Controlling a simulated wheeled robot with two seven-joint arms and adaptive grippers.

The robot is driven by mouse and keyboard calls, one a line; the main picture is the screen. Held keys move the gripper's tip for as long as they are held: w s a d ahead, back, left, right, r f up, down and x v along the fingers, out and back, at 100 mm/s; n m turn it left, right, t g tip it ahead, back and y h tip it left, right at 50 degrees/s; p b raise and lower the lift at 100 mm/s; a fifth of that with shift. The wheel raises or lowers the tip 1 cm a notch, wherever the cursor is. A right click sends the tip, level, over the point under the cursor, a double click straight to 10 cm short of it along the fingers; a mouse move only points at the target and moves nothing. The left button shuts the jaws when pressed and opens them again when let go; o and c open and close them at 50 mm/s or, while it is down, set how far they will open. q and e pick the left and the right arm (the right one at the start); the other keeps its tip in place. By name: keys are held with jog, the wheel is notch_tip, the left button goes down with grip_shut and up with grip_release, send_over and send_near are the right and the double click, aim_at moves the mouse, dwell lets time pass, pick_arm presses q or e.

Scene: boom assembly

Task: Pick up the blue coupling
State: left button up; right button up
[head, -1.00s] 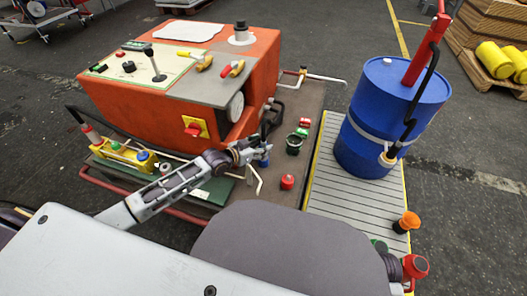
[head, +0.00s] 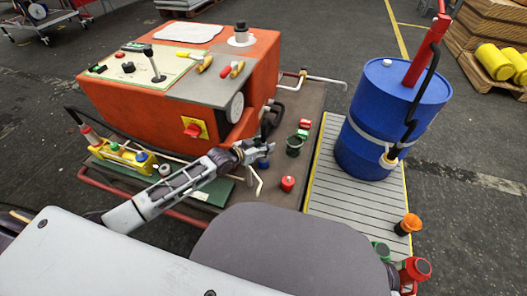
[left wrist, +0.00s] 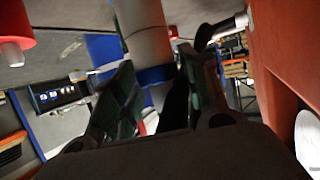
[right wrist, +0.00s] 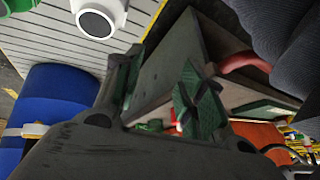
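The blue coupling (head: 263,163) stands on the brown deck beside the orange machine, partly hidden by my left gripper (head: 259,151). In the left wrist view a blue band (left wrist: 157,75) with a grey cylinder (left wrist: 149,42) beyond it shows between the two fingers of my left gripper (left wrist: 157,60). Those fingers are apart, one on each side of it; contact is not clear. My right gripper (right wrist: 160,80) shows in the right wrist view with its fingers apart and nothing between them.
The orange machine (head: 150,110) rises behind my left gripper. A yellow rack (head: 120,155) lies left.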

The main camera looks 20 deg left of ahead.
pick_arm(q)
jog(key=c, duration=0.4)
grip_shut()
pick_arm(e)
jog(key=shift+w+r, duration=0.1)
jog(key=shift+w, duration=0.05)
